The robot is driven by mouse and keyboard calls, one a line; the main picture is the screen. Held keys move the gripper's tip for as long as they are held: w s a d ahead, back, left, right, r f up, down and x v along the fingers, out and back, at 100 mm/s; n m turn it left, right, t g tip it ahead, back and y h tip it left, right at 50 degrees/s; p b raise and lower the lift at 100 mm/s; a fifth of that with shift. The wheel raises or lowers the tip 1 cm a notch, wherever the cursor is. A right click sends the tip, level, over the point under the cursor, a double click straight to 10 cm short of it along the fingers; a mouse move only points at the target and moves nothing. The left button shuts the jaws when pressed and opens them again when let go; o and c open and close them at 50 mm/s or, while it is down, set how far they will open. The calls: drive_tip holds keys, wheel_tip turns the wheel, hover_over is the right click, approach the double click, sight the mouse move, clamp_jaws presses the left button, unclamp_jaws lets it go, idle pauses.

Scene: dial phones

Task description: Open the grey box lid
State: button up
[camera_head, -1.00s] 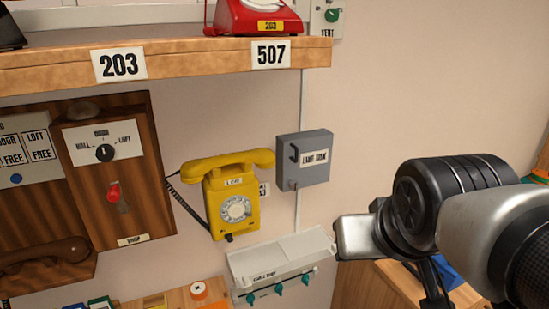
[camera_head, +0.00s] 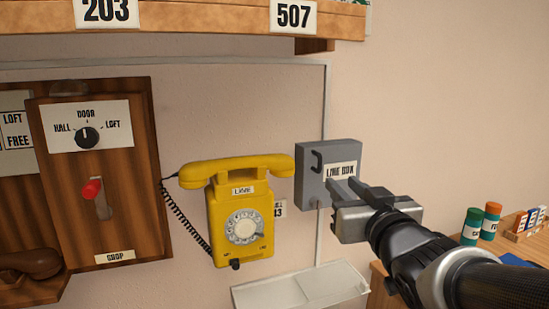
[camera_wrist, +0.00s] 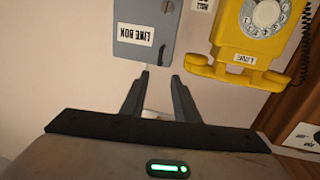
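The grey box (camera_head: 312,180), labelled LINE BOX, is mounted on the wall right of the yellow phone. Its lid looks shut, with a dark hook-shaped handle at the upper left of its front. My gripper (camera_head: 348,188) is in front of the lower right of the box in the head view; contact cannot be told there. In the wrist view, which is upside down, the box (camera_wrist: 142,55) lies just beyond my fingertips (camera_wrist: 160,74). The fingers are apart with nothing between them.
The yellow phone (camera_head: 240,210) hangs close left of the box, its handset near the box's edge. A pale tray-like unit (camera_head: 300,287) is below. A wooden shelf (camera_head: 200,22) runs above. Green (camera_head: 472,226) and orange (camera_head: 491,220) canisters stand at right.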

sight(321, 162)
drive_tip(key=w+p, duration=0.1)
drive_tip(key=w, duration=0.3)
drive_tip(key=w+a+p, duration=0.1)
drive_tip(key=w, duration=0.4)
drive_tip(key=w+p, duration=0.1)
drive_tip(key=w, duration=0.4)
drive_tip(key=shift+a+p, duration=0.3)
clamp_jaws()
